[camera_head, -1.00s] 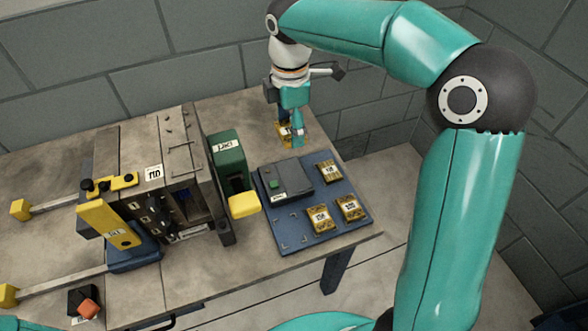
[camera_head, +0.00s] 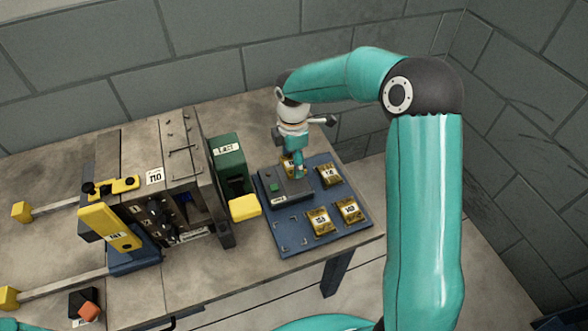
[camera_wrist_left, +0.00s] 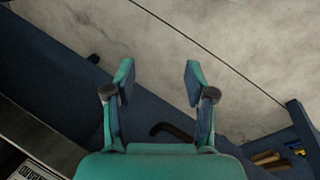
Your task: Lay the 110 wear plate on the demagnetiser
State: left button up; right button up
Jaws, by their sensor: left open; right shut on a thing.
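The demagnetiser is a grey box (camera_head: 291,188) with a green button, at the back left of a blue board (camera_head: 288,239). My right gripper (camera_head: 297,172) is shut on a small brass-coloured plate (camera_head: 288,165), at the demagnetiser's back edge. The fingers hide part of this plate, and I cannot read its number. I cannot tell whether it touches the demagnetiser. Three similar labelled plates lie on the board: one at the back right (camera_head: 329,176), two at the front (camera_head: 319,222) (camera_head: 349,210). My left gripper (camera_wrist_left: 158,80) is open and empty in the left wrist view.
A mould labelled 110 (camera_head: 155,176) stands left of the board, with a green block (camera_head: 227,161) and a yellow part (camera_head: 244,207) between them. An orange-topped switch (camera_head: 88,311) is at the front left.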

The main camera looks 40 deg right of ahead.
jog(key=shift+f, duration=2.25)
jog(key=shift+f, duration=0.2)
jog(key=o, duration=1.6)
jog(key=shift+r, duration=0.45)
notch_tip(320, 180, up, 12)
jog(key=shift+f, duration=0.2)
